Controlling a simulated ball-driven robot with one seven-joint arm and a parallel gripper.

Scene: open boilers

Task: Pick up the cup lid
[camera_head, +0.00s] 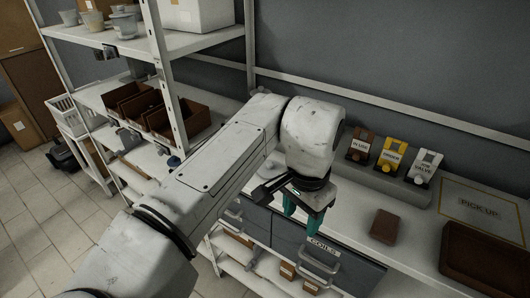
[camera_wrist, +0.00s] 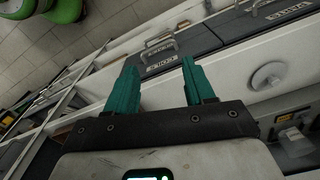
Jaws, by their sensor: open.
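The cup lid seems to be the pale round disc (camera_wrist: 267,75), lying flat on the white worktop (camera_wrist: 291,52) to the right of my fingers in the wrist view. My gripper (camera_head: 303,214) has teal fingers and points down over the front of the worktop and drawers. In the wrist view my gripper (camera_wrist: 160,63) is open and empty, with its fingers apart from the disc.
Drawers with handles (camera_head: 323,262), one labelled COILS, sit under the worktop. A grey stand (camera_head: 383,184) with labelled tags, a brown block (camera_head: 384,226) and a brown tray (camera_head: 484,262) are on the right. Shelving (camera_head: 199,42) with brown bins (camera_head: 170,118) and cups stands left.

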